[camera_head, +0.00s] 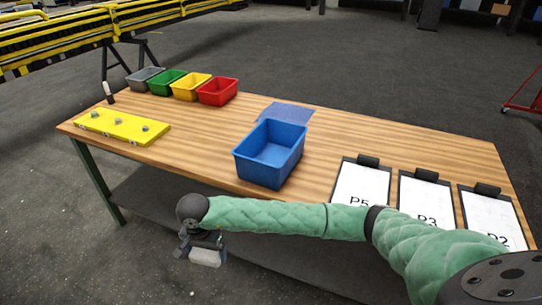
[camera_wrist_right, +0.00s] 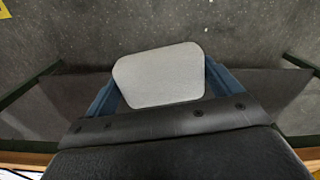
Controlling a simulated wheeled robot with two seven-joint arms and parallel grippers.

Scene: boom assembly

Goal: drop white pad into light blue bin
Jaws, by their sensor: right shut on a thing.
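The white pad (camera_head: 206,257) is a small pale block held by my right gripper (camera_head: 200,250), out in front of the table's near edge and below the tabletop. In the right wrist view the pad (camera_wrist_right: 160,75) sits between the two blue fingers of my right gripper (camera_wrist_right: 158,88), which is shut on it. The blue bin (camera_head: 268,154) stands on the table near its front edge, up and to the right of the gripper. It looks empty. My left gripper is not in view.
A blue mat (camera_head: 286,112) lies behind the bin. Red (camera_head: 217,92), yellow, green and grey bins stand at the back left. A yellow plate (camera_head: 121,127) lies on the left of the wooden table (camera_head: 190,150). Clipboards (camera_head: 361,187) lie on the right, near my right arm.

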